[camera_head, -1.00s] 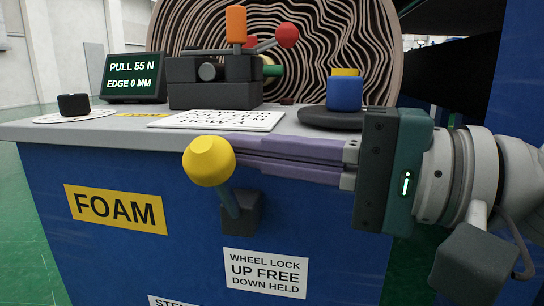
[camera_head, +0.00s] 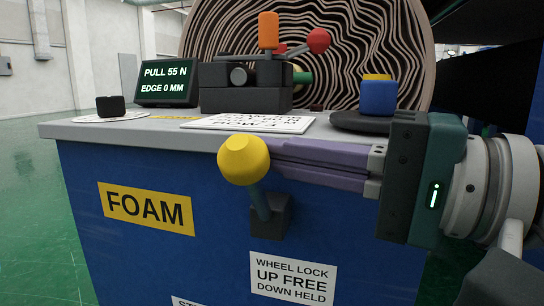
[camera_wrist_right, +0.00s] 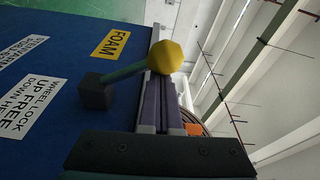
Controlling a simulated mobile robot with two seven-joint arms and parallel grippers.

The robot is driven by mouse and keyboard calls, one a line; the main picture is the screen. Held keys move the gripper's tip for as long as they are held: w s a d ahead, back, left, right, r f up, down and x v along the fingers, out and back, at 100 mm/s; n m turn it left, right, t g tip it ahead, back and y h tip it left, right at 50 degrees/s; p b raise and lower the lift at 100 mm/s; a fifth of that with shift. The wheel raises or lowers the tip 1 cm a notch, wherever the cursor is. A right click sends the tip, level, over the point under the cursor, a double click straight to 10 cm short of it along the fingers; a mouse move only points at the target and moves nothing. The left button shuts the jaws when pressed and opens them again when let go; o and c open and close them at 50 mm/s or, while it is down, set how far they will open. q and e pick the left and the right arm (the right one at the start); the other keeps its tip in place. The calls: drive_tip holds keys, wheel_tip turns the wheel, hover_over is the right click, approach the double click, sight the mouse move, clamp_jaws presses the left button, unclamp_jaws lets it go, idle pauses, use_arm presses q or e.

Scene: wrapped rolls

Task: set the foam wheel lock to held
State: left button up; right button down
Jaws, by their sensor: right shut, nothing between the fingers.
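The wheel lock lever has a yellow knob (camera_head: 243,159) on a blue-grey stem, rising from a dark pivot block (camera_head: 271,216) on the blue front panel. The lever points up and leans left in the head view. A white label (camera_head: 292,279) below reads wheel lock, up free, down held. My right gripper (camera_head: 280,155) comes in from the right, its purple fingers shut with nothing between them. Its fingertips are right beside the knob; I cannot tell if they touch. In the right wrist view the knob (camera_wrist_right: 166,57) is at the fingertips. My left gripper is not in view.
A grey worktop (camera_head: 75,131) sits just above the lever, with a display (camera_head: 167,82) reading pull 55 N, edge 0 mm. A block with an orange handle (camera_head: 268,31), a blue knob (camera_head: 378,96) and a large wrapped roll (camera_head: 350,40) stand there. Left of the panel is open floor.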

drive_tip(key=shift+s+f, duration=0.15)
drive_tip(key=s+a+f+n+g+y+b, duration=0.1)
drive_tip(key=s+f+n+b, duration=0.4)
drive_tip(key=n+b, duration=0.6)
drive_tip(key=shift+a+f+y+b, duration=0.55)
drive_tip(key=shift+f+b, duration=0.85)
drive_tip(key=shift+b, duration=2.55)
drive_tip(key=shift+d+f, duration=0.1)
drive_tip(key=shift+d, duration=0.1)
